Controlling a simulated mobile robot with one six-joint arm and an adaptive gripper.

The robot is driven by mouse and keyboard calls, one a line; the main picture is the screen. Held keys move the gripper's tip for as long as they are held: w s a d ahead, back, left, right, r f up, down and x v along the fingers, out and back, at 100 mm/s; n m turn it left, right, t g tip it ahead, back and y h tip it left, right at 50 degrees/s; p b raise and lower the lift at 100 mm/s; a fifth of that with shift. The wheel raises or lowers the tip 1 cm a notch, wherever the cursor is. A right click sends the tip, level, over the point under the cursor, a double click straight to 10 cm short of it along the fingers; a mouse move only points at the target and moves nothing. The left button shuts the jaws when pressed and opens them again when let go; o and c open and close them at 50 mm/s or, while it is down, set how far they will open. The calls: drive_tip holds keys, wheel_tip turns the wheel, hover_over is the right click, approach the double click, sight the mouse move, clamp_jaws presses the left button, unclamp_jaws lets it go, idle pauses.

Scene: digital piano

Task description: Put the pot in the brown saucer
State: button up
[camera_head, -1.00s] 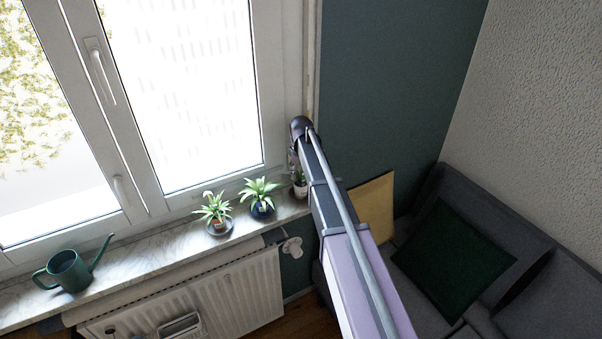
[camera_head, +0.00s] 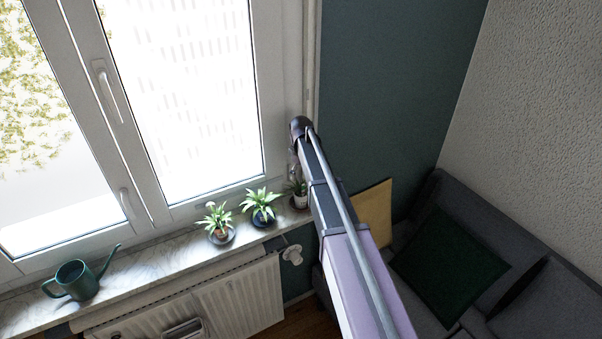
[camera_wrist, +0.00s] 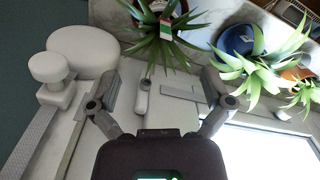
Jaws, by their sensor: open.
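Three potted plants stand on the window sill in the head view. The nearest to my arm is a spiky plant in a whitish pot (camera_head: 300,201), partly hidden by the arm. In the wrist view its leaves (camera_wrist: 163,45) and a reddish-brown rim (camera_wrist: 195,19), seemingly the brown saucer, show at the top edge; the pot is mostly cut off. A plant in a dark blue pot (camera_head: 264,217) is in the middle, and one in a terracotta pot (camera_head: 221,233) stands on a dark saucer. My gripper (camera_wrist: 161,74) is open and empty, apart from the plants.
A green watering can (camera_head: 75,281) stands at the left of the marble sill (camera_head: 150,268). The sill between can and plants is clear. The window frame (camera_head: 285,90) rises behind the plants. A radiator (camera_head: 240,300) is below, and a grey sofa (camera_head: 540,290) is at right.

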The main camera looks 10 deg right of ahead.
idle(0.4)
drive_tip(key=s+m, duration=0.8)
drive_tip(key=s, duration=2.2)
drive_tip(key=shift+s+a, duration=0.15)
drive_tip(key=shift+s, duration=0.1)
wheel_tip(320, 180, down, 8)
drive_tip(key=b, duration=0.7)
drive_tip(key=shift+r+b, duration=0.15)
drive_tip(key=shift+b, duration=0.2)
